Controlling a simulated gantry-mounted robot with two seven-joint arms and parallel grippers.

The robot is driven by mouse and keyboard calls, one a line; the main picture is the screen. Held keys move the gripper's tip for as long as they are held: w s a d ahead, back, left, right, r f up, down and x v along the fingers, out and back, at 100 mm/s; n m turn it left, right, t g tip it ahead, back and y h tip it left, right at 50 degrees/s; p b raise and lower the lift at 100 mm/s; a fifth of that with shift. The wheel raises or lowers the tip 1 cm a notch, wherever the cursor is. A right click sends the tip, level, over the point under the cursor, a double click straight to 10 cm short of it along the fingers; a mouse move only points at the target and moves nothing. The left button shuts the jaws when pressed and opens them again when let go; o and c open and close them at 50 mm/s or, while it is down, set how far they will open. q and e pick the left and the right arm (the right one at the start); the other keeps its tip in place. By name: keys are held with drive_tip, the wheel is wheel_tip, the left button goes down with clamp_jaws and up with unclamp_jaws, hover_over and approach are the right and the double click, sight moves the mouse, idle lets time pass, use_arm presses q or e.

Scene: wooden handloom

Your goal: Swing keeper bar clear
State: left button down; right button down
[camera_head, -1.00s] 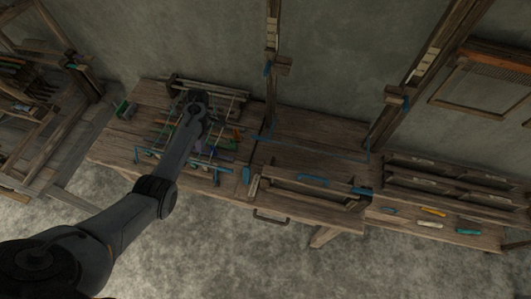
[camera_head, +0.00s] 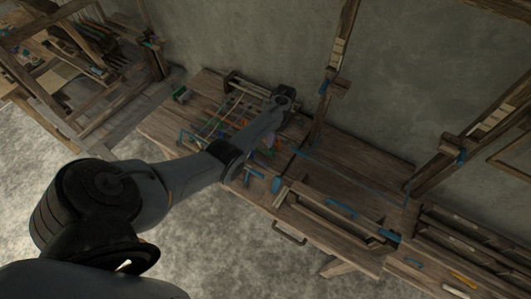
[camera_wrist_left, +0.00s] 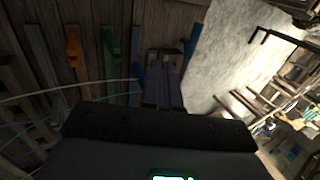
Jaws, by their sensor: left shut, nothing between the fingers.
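No part is clearly marked as the keeper bar. A thin blue bar (camera_head: 358,175) runs across the right half of the wooden bench (camera_head: 345,155), and I cannot tell if it is that bar. My left gripper (camera_head: 283,97) is over the bench's back edge, left of that bar, its fingertips hidden under the wrist. In the left wrist view its dark body (camera_wrist_left: 160,125) fills the bottom middle. It is shut and empty. Beyond it are an orange piece (camera_wrist_left: 73,48), a green piece (camera_wrist_left: 108,48) and purple slats (camera_wrist_left: 163,85). My right gripper is not in view.
Wooden posts with blue fittings (camera_head: 325,88) rise behind the bench. A drawer-like frame with a blue handle (camera_head: 341,209) is at the front. Coloured tools and thin strings (camera_head: 225,115) crowd the bench's left half. Another wooden frame (camera_head: 100,75) stands at the far left.

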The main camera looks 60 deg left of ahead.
use_arm(q)
drive_tip(key=x, duration=1)
drive_tip(key=shift+d, duration=0.1)
drive_tip(key=shift+s+d+r+p, duration=0.2)
drive_tip(key=shift+s+r+p, duration=0.1)
drive_tip(key=shift+s+p, duration=0.2)
drive_tip(key=shift+s+d+r+p, duration=0.3)
drive_tip(key=shift+s+p, duration=0.1)
drive_tip(key=shift+p, duration=0.1)
drive_tip(key=shift+s+d+p, duration=0.35)
drive_tip(key=shift+s+p, duration=0.05)
drive_tip(key=shift+s, duration=0.35)
